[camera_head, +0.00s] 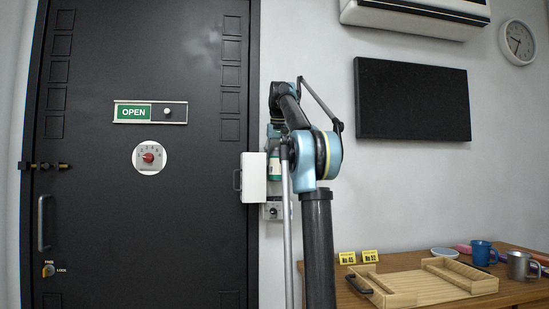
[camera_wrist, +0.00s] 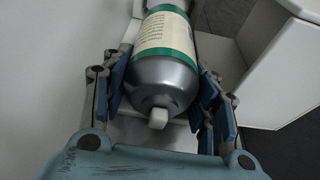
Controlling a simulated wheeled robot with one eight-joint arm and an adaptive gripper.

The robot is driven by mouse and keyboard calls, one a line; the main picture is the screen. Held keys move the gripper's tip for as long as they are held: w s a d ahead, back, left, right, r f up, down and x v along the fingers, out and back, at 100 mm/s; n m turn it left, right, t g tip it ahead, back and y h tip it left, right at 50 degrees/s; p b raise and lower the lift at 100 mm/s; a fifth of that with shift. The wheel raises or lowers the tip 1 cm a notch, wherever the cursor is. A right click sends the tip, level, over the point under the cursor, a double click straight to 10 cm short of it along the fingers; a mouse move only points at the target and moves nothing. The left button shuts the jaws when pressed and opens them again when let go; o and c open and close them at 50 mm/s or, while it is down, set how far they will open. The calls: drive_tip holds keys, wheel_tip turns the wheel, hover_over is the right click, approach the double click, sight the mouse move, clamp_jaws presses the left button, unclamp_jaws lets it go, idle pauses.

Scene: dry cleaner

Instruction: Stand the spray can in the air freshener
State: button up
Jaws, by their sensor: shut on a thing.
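The spray can (camera_wrist: 165,45) is silver with a cream and green label and a small white nozzle on its domed end, which faces the wrist camera. My gripper (camera_wrist: 163,88) is shut on it, with a blue-padded finger on each side. In the head view the can (camera_head: 275,166) looks upright beside the wall, partly hidden by my arm. The air freshener is a white wall housing whose swung-open cover (camera_head: 253,178) shows left of the can; the cover also fills the right of the wrist view (camera_wrist: 285,60). I cannot tell whether the can's far end touches a base.
A black door (camera_head: 90,210) with an OPEN sign (camera_head: 132,112) is close on the left. A small wall box with a dial (camera_head: 272,211) sits below the can. A wooden table (camera_head: 515,291) at right holds a wooden tray (camera_head: 405,283) and mugs (camera_head: 483,252).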

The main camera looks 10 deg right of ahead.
sight(276, 175)
drive_tip(key=shift+f, duration=2.5)
drive_tip(key=shift+s, duration=0.2)
drive_tip(key=shift+f, duration=1.3)
drive_tip(key=o, duration=1.3)
drive_tip(key=shift+c, duration=0.2)
drive_tip(key=shift+r, duration=3.55)
